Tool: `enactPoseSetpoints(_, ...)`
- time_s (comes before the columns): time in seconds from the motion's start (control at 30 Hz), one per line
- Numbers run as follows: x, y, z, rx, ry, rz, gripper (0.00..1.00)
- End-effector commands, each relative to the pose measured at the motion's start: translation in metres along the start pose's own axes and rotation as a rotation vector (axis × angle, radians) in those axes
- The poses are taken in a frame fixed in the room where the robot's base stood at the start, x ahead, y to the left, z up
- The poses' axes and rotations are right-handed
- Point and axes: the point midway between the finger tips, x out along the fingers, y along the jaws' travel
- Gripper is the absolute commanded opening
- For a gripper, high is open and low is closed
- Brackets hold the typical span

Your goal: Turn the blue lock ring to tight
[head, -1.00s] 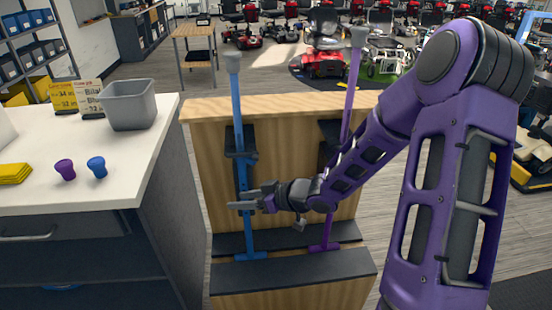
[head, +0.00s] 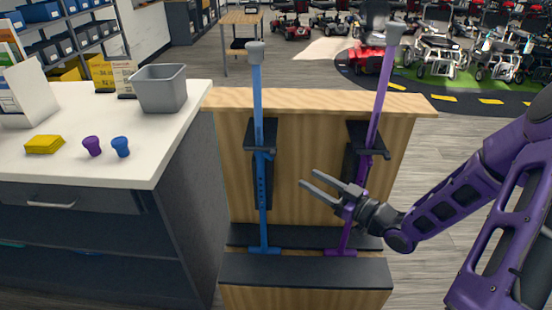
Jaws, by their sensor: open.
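A blue post (head: 258,95) with a grey top stands upright against the wooden panel on the left. Its blue lock ring seems to be the small blue collar (head: 264,154) just under the black bracket; its setting is too small to read. A purple post (head: 379,90) stands to the right, leaning slightly. My gripper (head: 309,179) is open and empty. In the picture it is between the two posts, its fingers pointing left toward the blue post, with a gap between them and it.
A wooden stand (head: 312,102) with a dark base step (head: 305,270) holds both posts. A white counter (head: 55,170) at left carries a grey bin (head: 160,92), a purple knob (head: 92,146), a blue knob (head: 120,147) and yellow pads (head: 44,145). Scooters stand behind.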

Motion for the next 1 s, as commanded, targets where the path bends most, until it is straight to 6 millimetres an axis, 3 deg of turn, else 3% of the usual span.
enactPoseSetpoints(0.1,0.028,-0.002,0.001,0.000,0.001,-0.005,0.50)
enactPoseSetpoints(0.5,0.111,-0.001,0.001,-0.001,0.000,-0.003,0.50)
enactPoseSetpoints(0.7,0.134,-0.001,0.001,0.000,-0.001,-0.002,0.50)
enactPoseSetpoints(1.0,0.140,0.000,0.000,0.000,-0.001,0.000,0.50)
